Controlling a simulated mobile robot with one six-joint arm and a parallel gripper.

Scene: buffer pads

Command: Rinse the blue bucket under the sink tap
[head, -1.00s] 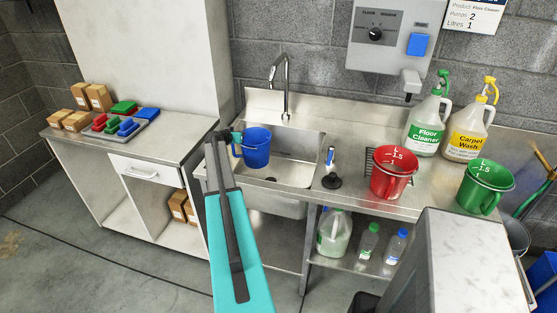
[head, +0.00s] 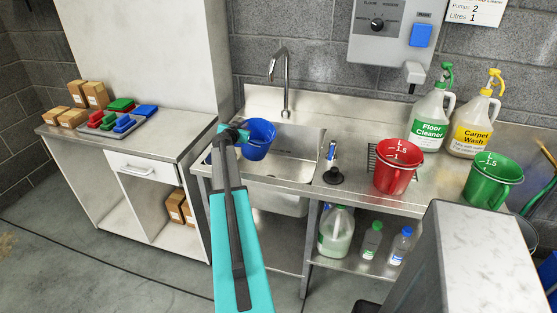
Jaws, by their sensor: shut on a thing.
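The blue bucket (head: 261,137) is in the head view, over the left part of the sink basin. My gripper (head: 240,133) is shut on it at its left side, where the handle is. The bucket is tilted, and its dark inside shows. The steel sink (head: 295,152) is set in the counter, with its basin to the right of and below the bucket. The curved tap (head: 286,75) rises behind the basin, up and to the right of the bucket. No water shows from it.
Floor Cleaner (head: 430,125) and Carpet Wash (head: 471,128) bottles stand behind. A side counter (head: 165,145) on the left holds boxes and coloured pads.

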